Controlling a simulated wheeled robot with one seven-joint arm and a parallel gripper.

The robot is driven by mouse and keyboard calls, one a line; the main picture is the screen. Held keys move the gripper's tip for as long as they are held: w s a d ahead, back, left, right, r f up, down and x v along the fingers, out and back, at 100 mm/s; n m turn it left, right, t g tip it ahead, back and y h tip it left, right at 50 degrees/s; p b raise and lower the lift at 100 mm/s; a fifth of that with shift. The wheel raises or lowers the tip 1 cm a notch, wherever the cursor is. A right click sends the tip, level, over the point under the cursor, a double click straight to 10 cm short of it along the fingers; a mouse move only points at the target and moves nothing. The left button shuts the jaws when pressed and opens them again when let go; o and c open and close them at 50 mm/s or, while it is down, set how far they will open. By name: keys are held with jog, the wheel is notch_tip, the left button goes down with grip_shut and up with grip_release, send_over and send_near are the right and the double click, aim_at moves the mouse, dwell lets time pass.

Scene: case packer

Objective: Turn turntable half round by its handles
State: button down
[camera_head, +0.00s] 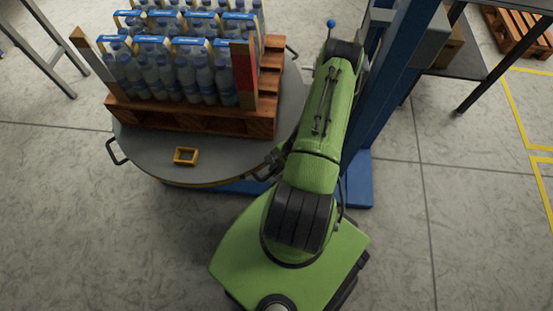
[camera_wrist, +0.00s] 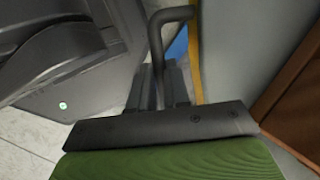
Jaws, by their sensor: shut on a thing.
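The turntable (camera_head: 210,160) is a round grey disc with a yellow-edged rim, bearing a wooden pallet (camera_head: 190,118) loaded with bottles. One dark handle (camera_head: 116,152) sticks out at its left, and another dark handle (camera_head: 292,51) shows at the upper right. My gripper (camera_wrist: 165,85) is shut on a dark bent handle (camera_wrist: 172,14) at the turntable's rim, seen in the wrist view. In the head view this grip is at the near right edge, and my green arm partly hides it.
A blue post (camera_head: 385,90) with a blue base stands close right of my arm. Table legs (camera_head: 45,60) stand at upper left and a table (camera_head: 455,55) at upper right. The near left floor is clear.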

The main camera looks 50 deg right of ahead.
jog(key=c, duration=1.1)
grip_release()
jog(key=p+v, duration=0.5)
jog(key=v, duration=1)
jog(key=shift+r, duration=0.3)
jog(key=shift+s+d, duration=0.1)
